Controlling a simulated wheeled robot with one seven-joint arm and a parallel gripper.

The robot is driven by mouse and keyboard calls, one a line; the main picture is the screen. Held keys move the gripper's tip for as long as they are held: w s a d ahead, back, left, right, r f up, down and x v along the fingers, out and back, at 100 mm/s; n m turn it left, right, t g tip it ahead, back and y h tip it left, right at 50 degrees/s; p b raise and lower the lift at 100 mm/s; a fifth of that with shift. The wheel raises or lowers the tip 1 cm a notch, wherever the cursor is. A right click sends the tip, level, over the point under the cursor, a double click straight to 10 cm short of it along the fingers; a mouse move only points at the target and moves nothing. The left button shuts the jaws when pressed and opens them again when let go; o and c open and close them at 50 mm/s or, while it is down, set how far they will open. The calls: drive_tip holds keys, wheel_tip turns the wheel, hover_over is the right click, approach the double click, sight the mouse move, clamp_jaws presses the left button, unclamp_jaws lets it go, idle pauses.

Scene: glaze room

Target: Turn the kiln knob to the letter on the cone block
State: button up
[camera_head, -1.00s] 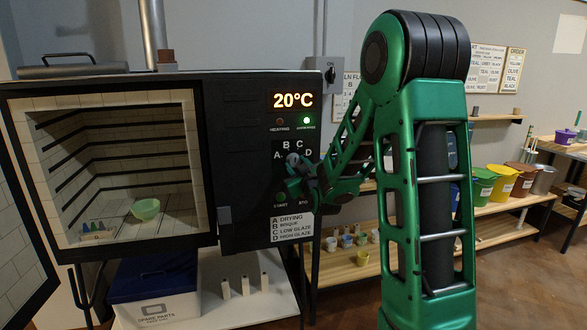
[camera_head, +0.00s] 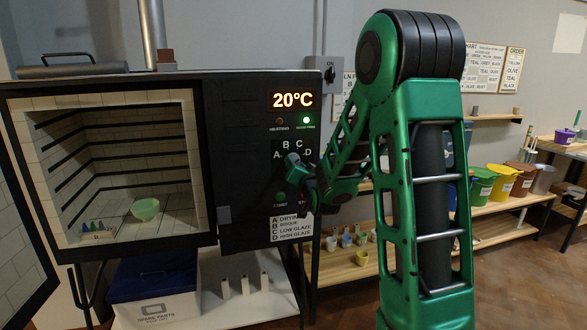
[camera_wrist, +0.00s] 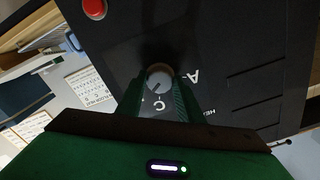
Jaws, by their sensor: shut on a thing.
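The kiln knob (camera_wrist: 159,77) is a round grey dial with a dark pointer mark, on the black kiln panel (camera_head: 240,150). In the wrist view my gripper (camera_wrist: 158,86) has one finger on each side of it and is shut on it. In the head view my gripper (camera_head: 294,165) hides most of the knob, below the letters A, B, C and D. The mark seems to point toward the C side, but I cannot tell its exact setting. The cone block (camera_head: 97,230) with small coloured cones sits at the front left of the kiln floor; its letter is too small to read.
The kiln chamber (camera_head: 120,150) stands open, with a green bowl (camera_head: 145,209) inside. The display (camera_head: 293,100) reads 20°C, with a green light lit. A red button (camera_wrist: 94,8) shows near the knob. Shelves with buckets (camera_head: 502,182) stand at the right.

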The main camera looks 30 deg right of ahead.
drive_tip(key=shift+a+f+m, duration=0.15)
drive_tip(key=shift+f+m, duration=0.1)
drive_tip(key=shift+m, duration=1.35)
drive_tip(key=shift+r, duration=0.1)
drive_tip(key=o, duration=1.1)
drive_tip(key=shift+c, duration=0.2)
drive_tip(key=shift+r, duration=0.1)
